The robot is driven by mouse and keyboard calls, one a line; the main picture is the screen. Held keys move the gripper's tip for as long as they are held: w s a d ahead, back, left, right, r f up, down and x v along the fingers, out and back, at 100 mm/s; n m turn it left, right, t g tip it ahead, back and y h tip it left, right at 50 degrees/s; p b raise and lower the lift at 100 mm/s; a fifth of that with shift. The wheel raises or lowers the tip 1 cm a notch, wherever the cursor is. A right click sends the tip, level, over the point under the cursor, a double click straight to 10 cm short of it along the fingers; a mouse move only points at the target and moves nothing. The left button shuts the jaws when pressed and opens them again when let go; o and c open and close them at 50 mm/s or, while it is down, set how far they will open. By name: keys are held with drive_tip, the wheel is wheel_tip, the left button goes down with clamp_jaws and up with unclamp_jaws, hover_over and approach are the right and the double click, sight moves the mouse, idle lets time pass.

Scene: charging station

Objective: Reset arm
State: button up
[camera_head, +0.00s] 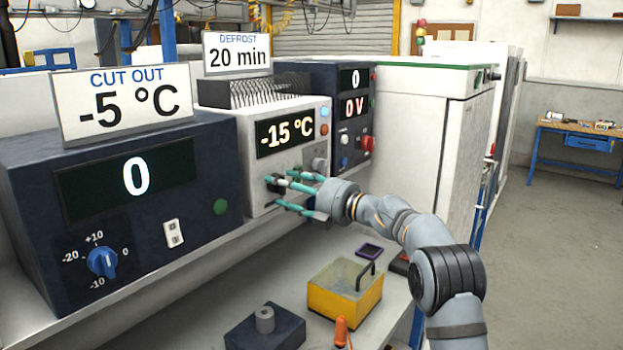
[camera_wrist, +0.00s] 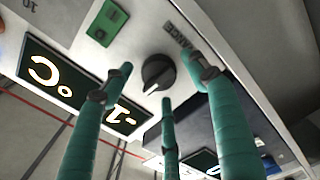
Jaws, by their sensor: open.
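In the wrist view the open fingers surround a black round knob (camera_wrist: 158,73) on the white panel. The fingers do not visibly grip the knob. I cannot tell whether any fingertip touches the panel. A green rocker switch (camera_wrist: 107,22) sits beside the knob. In the head view my fingers cover much of the knob area.
A dark unit (camera_head: 205,215) with a 0 display and blue dial (camera_head: 102,262) stands at left. A second dark unit (camera_head: 352,75) stands behind. The yellow bin (camera_head: 335,303), dark block (camera_head: 250,332) and orange-handled tool (camera_head: 341,330) lie below my arm. The floor at right is clear.

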drive_tip(key=shift+d, duration=0.1)
idle(0.3)
drive_tip(key=v, duration=1.2)
drive_tip(key=w+a+m+p, duration=0.5)
drive_tip(key=a+m+p, duration=0.2)
drive_tip(key=m+p, duration=0.7)
drive_tip(key=shift+w+a+m+p, duration=0.2)
drive_tip(key=shift+m+p, duration=0.1)
drive_tip(key=shift+m, duration=1.6)
